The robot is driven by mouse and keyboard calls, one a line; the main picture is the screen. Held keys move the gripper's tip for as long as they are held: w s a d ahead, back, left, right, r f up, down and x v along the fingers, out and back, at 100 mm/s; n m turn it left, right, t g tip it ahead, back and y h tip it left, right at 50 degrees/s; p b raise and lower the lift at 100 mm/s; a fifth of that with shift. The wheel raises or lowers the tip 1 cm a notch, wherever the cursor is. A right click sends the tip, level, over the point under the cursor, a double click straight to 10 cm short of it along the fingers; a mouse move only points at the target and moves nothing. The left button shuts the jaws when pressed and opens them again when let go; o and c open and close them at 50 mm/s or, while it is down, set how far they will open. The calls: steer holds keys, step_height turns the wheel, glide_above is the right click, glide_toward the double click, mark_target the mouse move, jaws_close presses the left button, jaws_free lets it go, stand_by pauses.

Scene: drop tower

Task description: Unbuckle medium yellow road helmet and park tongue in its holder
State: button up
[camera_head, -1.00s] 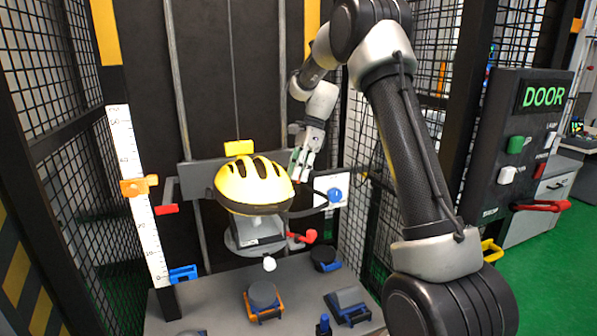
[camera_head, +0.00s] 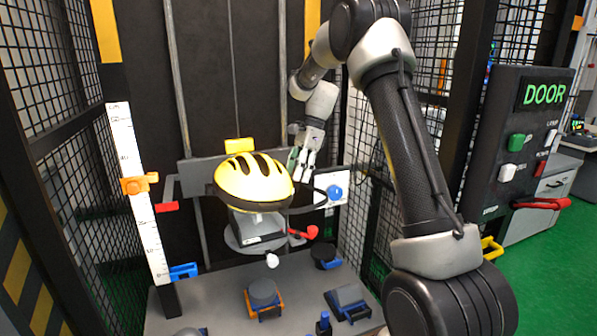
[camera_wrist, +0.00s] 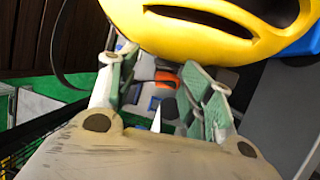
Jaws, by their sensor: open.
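The yellow road helmet (camera_head: 252,180) sits on a grey carriage in the drop tower, its dark vents facing up. A black band or strap (camera_head: 318,200) loops out at its right side. The buckle and its tongue cannot be made out. My gripper (camera_head: 303,165) is just right of and behind the helmet, fingers pointing down, open and apparently empty. In the wrist view the yellow shell (camera_wrist: 190,40) fills the top, just beyond my spread fingers (camera_wrist: 160,95). A thin dark strap (camera_wrist: 62,75) curves at the left there. I cannot tell which part is the tongue holder.
A grey bench (camera_head: 215,305) below carries dark blocks in orange and blue cradles. A white panel with a blue knob (camera_head: 334,193) and a red lever (camera_head: 305,232) are right of the helmet. Mesh walls flank the tower. A white ruler (camera_head: 140,195) stands left.

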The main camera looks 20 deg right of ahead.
steer(key=shift+r, duration=0.1)
steer(key=v, duration=1.1)
steer(key=shift+d+r, duration=0.15)
steer(key=shift+r, duration=0.25)
steer(key=shift+w, duration=0.1)
steer(key=s+d+f+n+h, duration=0.2)
steer(key=s+f+n, duration=0.3)
steer(key=n, duration=0.3)
steer(key=s+r+n+t+h, duration=0.1)
steer(key=s+n+t, duration=0.1)
steer(key=s, duration=0.9)
steer(key=s+r+n+t, duration=0.2)
steer(key=s+n, duration=0.2)
steer(key=s, duration=0.7)
steer(key=s+r+n+t+h, duration=0.1)
steer(key=s+r+n, duration=0.1)
steer(key=s, duration=0.9)
steer(key=shift+a+n+t+h, duration=0.3)
steer(key=shift+a+n+t, duration=0.15)
steer(key=shift+n, duration=0.45)
